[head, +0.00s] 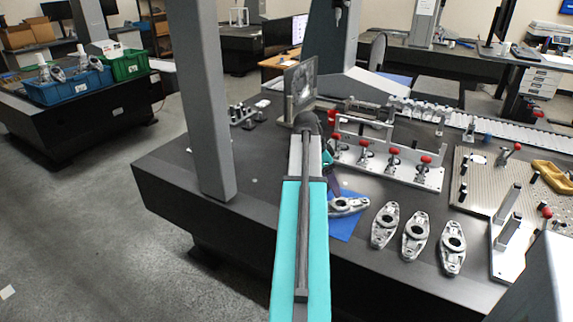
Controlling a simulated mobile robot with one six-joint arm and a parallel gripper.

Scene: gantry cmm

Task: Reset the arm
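My arm, with a teal and grey link, reaches up from the bottom centre of the head view over the dark granite table (190,190). Beyond its dark elbow, a small teal part and a dark part, which seem to be my wrist and gripper (334,187), show just right of the link. They are above a blue mat (344,226) with a grey metal casting (347,206) on it. The link hides most of the gripper, so its fingers and anything between them cannot be made out.
Several similar castings (415,235) stand in a row right of the mat. Behind them is a fixture with red-tipped clamps (395,171). A perforated plate (480,185) is at the right. A grey gantry column (201,100) rises left of my arm.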

